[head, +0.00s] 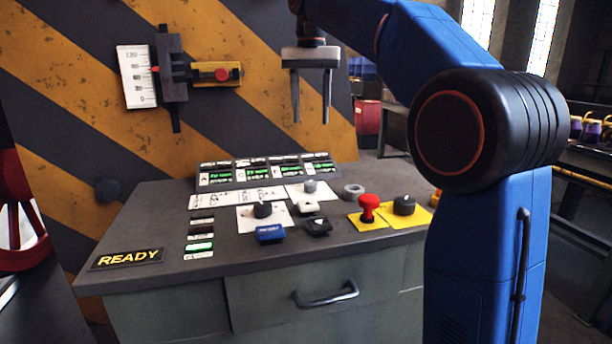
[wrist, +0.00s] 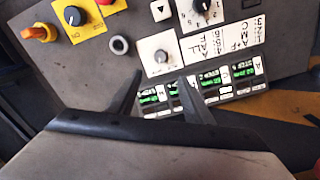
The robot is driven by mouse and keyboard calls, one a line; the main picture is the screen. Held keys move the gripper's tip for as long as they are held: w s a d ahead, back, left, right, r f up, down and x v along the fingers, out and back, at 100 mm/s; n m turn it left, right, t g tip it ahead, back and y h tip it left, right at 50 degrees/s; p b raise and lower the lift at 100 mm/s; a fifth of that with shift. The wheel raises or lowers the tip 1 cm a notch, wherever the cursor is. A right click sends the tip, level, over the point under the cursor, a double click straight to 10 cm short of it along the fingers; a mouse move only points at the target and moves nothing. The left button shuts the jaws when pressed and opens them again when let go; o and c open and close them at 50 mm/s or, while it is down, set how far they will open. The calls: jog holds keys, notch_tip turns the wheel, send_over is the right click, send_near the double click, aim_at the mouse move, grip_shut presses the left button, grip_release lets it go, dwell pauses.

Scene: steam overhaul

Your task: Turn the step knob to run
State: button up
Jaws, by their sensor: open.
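My gripper (head: 311,121) is open and empty, its two fingers pointing down well above the back of the desk. In the wrist view my gripper's fingers (wrist: 162,77) are spread, with nothing between them. A small grey knob (head: 310,187) sits on a white plate at the back middle of the desk; it also shows in the wrist view (wrist: 161,55). A black knob (head: 263,210) on another white plate is to its left and in front. A third, black knob (head: 404,205) is on a yellow plate. I cannot read which one is the step knob.
A red mushroom button (head: 368,205) stands beside the yellow-plated knob. A grey ring (head: 353,190) is behind it. Blue (head: 270,234) and black (head: 318,227) switches are near the front. A sloped display row (head: 265,172) lines the back, before a striped wall (head: 60,90).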

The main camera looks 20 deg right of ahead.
aim_at(310, 182)
notch_tip(310, 182, down, 17)
jog(key=shift+f, duration=0.15)
dwell(0.5)
jog(key=c, duration=1.1)
